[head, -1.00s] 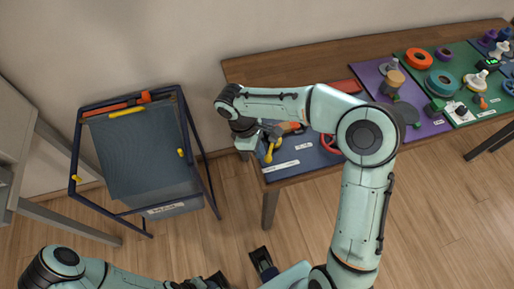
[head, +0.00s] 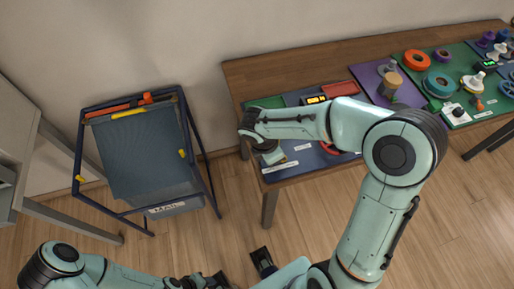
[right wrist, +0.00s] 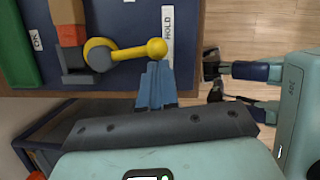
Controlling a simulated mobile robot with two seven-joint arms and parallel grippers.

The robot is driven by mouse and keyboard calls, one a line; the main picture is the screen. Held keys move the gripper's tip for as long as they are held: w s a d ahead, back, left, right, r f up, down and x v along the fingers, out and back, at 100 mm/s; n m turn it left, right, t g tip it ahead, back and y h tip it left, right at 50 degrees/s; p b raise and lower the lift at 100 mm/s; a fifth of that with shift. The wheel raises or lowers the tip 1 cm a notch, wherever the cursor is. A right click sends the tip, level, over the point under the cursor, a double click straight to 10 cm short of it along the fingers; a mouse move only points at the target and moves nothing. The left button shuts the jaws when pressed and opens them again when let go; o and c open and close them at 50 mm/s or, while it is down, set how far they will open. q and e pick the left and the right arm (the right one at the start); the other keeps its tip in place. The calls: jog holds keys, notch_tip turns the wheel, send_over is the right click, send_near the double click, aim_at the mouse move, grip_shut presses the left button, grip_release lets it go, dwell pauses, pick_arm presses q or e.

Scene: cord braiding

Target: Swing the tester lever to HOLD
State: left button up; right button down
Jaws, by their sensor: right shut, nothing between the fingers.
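The yellow tester lever (right wrist: 127,52) shows in the right wrist view, its ball knob pointing right from a grey pivot. The knob lies right beside the white HOLD label (right wrist: 168,35), at its left edge. My right gripper (right wrist: 155,68) is shut and empty, its blue fingertips just below the knob; I cannot tell whether they touch it. In the head view my right gripper (head: 274,157) is over the front left of the blue board (head: 310,160), and my arm hides the lever. My left gripper (head: 208,282) is low at the bottom edge, its jaws unclear.
An orange block (right wrist: 71,34) and an OK label (right wrist: 37,40) are left of the lever. An amber display (head: 317,100) and a red tray (head: 340,89) lie behind my arm. Coloured boards with spools fill the table's right. A MAIL bin (head: 178,207) stands left.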

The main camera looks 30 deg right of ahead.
jog(key=d+n, duration=0.1)
jog(key=d+n+p, duration=0.1)
jog(key=n, duration=0.1)
jog(key=shift+s+t, duration=0.4)
pick_arm(q)
jog(key=shift+w+r, duration=0.35)
jog(key=shift+r, duration=0.5)
pick_arm(e)
jog(key=shift+d, duration=0.5)
